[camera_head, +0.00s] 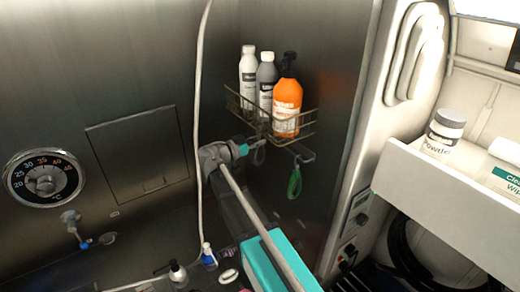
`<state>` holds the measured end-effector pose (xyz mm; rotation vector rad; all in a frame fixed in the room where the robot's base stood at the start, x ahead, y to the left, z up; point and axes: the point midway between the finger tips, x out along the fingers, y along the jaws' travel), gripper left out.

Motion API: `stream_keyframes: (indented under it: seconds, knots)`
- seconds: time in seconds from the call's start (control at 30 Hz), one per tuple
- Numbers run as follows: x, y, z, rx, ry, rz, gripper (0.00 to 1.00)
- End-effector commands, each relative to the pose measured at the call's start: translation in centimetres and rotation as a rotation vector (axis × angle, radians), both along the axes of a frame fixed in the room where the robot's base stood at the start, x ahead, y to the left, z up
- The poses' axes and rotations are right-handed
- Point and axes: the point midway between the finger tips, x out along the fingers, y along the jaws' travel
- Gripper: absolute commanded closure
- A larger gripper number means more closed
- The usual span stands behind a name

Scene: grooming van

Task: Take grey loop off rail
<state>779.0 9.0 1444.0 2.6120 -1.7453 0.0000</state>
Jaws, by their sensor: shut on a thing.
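The grey loop (259,157) is a small dark ring just below the wire basket, at the left end of the short rail (303,155). My gripper (252,146) reaches it from the left and is shut on it. The fingers are small and dark here, and they hide part of the loop. I cannot tell whether the loop is still around the rail or clear of it. A green loop (295,183) hangs from the rail's right end, apart from my gripper.
A wire basket (308,124) holding an orange pump bottle (287,100) and two other bottles is just above my gripper. A pale hose (196,90) hangs down the wall to the left. A white shelf (425,190) with a powder tub (442,134) juts out on the right.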

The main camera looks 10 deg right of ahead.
Motion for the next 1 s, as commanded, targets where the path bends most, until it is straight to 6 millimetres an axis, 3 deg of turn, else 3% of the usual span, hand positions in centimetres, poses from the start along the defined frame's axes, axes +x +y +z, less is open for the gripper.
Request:
stream_keyframes:
  seconds: [0.5,1.0]
  knots:
    - [0.0,0.0,1.9,0.000,0.000,0.000,1.00]
    - [-3.6,8.8,1.5,0.000,0.000,0.002,1.00]
